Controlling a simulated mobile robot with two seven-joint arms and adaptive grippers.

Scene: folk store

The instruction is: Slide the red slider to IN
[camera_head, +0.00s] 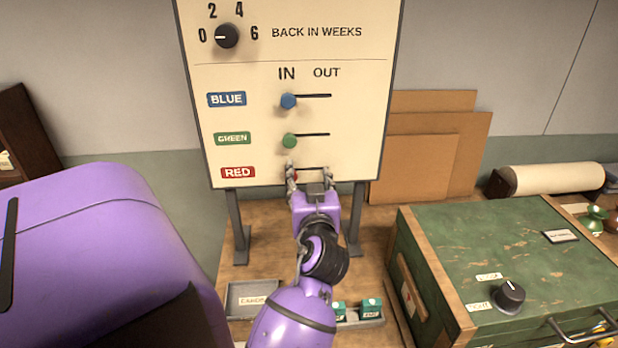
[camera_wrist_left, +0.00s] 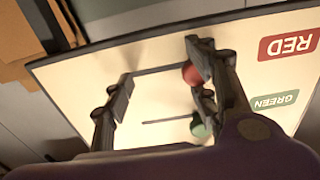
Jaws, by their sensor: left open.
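The red slider's knob (camera_head: 294,177) is in the bottom row of the cream board (camera_head: 250,120), beside the RED label (camera_head: 238,172). It is at the left end of its slot, under IN, roughly in line with the other knobs. It also shows in the left wrist view (camera_wrist_left: 192,74), where the board appears upside down. My left gripper (camera_head: 310,178) is open at the red row, with one finger on each side of the knob. The label-side finger is close against the knob; I cannot tell if they touch. The other finger is well apart from it. My right gripper is not in view.
The blue knob (camera_head: 288,101) and green knob (camera_head: 289,141) sit above, both under IN. A dial (camera_head: 227,36) is higher up. A green box (camera_head: 450,240) stands at the right; a tray (camera_head: 236,299) lies below the board. Cardboard sheets (camera_head: 432,110) lean behind.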

